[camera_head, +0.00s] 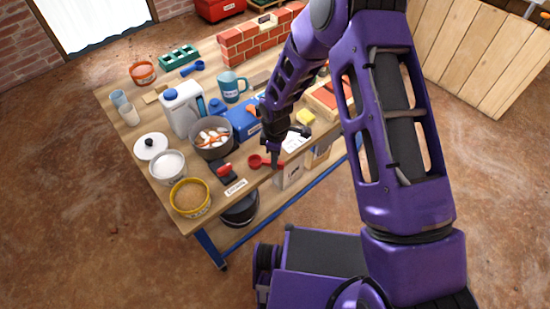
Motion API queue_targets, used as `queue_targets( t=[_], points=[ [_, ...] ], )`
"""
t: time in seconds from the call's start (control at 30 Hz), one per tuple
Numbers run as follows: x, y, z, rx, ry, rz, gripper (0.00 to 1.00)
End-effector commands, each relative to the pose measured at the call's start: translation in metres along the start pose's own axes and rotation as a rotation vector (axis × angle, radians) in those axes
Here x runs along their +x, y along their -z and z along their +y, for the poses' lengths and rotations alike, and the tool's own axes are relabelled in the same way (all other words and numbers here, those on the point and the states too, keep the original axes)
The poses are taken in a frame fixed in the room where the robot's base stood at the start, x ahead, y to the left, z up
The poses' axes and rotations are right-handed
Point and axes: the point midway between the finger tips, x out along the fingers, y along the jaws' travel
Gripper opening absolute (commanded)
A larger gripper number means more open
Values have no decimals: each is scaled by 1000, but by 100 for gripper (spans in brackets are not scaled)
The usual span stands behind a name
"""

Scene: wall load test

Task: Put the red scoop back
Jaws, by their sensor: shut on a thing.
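The red scoop (256,161) is near the front edge of the wooden workbench (222,220). Its round bowl points left and its handle runs right to my gripper (276,162). My gripper points down and is shut on the scoop's handle. The fingers are small and dark, and they hide part of the handle. I cannot tell whether the scoop touches the bench top or hangs just above it.
A red and black tool (226,173) and a white label (236,187) lie left of the scoop. A grey pot (212,152), a bowl of white powder (167,166), a yellow-rimmed bowl of grain (190,197) and a white jug (182,112) stand further left. A brick wall (262,40) is at the back.

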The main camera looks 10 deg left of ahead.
Motion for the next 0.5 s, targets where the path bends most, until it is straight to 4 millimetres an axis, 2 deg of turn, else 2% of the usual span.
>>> queue_targets(
  t=[0.1,0.13,0.3,0.5],
  points=[
    [0,0,0,0,0,0,0],
    [0,0,0,0,0,0,27],
    [0,0,0,0,0,0,56],
    [0,0,0,0,0,0,56]
  ],
)
